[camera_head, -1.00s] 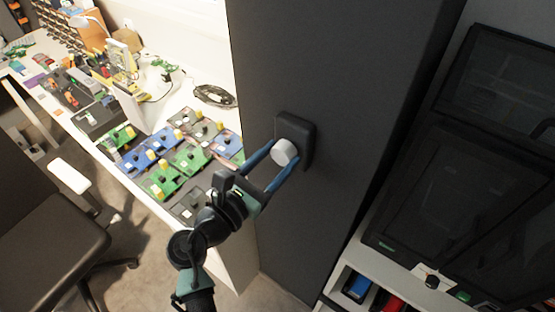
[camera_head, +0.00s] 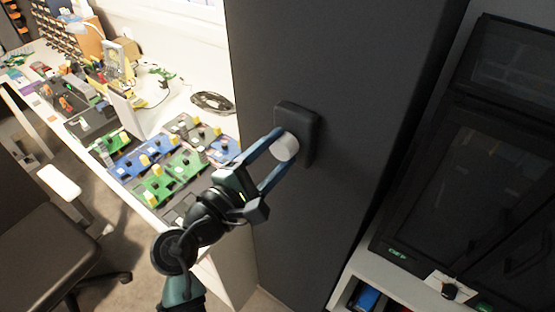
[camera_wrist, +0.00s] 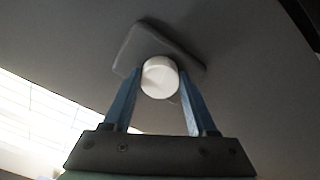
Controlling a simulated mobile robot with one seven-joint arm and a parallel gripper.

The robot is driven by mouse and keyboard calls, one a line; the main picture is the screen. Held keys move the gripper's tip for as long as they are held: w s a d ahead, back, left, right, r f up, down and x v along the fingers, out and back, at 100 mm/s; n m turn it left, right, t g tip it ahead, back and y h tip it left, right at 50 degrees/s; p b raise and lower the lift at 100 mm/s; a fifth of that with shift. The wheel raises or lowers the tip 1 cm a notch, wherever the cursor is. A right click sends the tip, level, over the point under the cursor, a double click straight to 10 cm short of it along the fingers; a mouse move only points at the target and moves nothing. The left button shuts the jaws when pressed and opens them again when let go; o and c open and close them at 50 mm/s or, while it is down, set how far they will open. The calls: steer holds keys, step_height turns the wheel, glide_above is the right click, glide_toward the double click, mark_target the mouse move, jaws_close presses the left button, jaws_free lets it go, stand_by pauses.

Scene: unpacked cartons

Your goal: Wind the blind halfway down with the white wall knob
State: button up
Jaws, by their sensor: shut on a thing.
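The white knob (camera_head: 285,147) sits on a dark mounting plate (camera_head: 309,122) fixed to the dark wall panel. My gripper (camera_head: 284,149) is shut on the knob, with one blue finger on each side of it. In the wrist view the knob (camera_wrist: 160,77) shows between the two fingertips (camera_wrist: 160,78), with the plate (camera_wrist: 140,47) tilted behind it. The blind itself cannot be made out; only a bright window edge (camera_head: 190,8) shows at the top.
A white workbench (camera_head: 150,75) at the left holds several green and blue boards (camera_head: 165,180) and a coiled black cable (camera_head: 213,102). A dark chair (camera_head: 45,245) stands at the lower left. A dark cabinet (camera_head: 470,180) on a white shelf unit stands at the right.

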steer(key=m+b, duration=0.1)
steer(key=m, duration=0.1)
steer(key=m+b, duration=0.1)
steer(key=b, duration=0.1)
steer(key=m+b, duration=0.1)
steer(key=m, duration=0.1)
steer(key=shift+f+m+b, duration=0.3)
steer(key=shift+f+b, duration=0.05)
steer(key=shift+b, duration=0.05)
steer(key=m+b, duration=1)
steer(key=shift+m, duration=0.4)
steer(key=shift+r+m+b, duration=0.15)
steer(key=shift+m+b, duration=1.8)
steer(key=shift+m, duration=0.15)
steer(key=o, duration=1.4)
steer(key=shift+c, duration=0.2)
steer(key=shift+a+r, duration=0.1)
steer(key=v, duration=1.3)
steer(key=shift+b, duration=0.4)
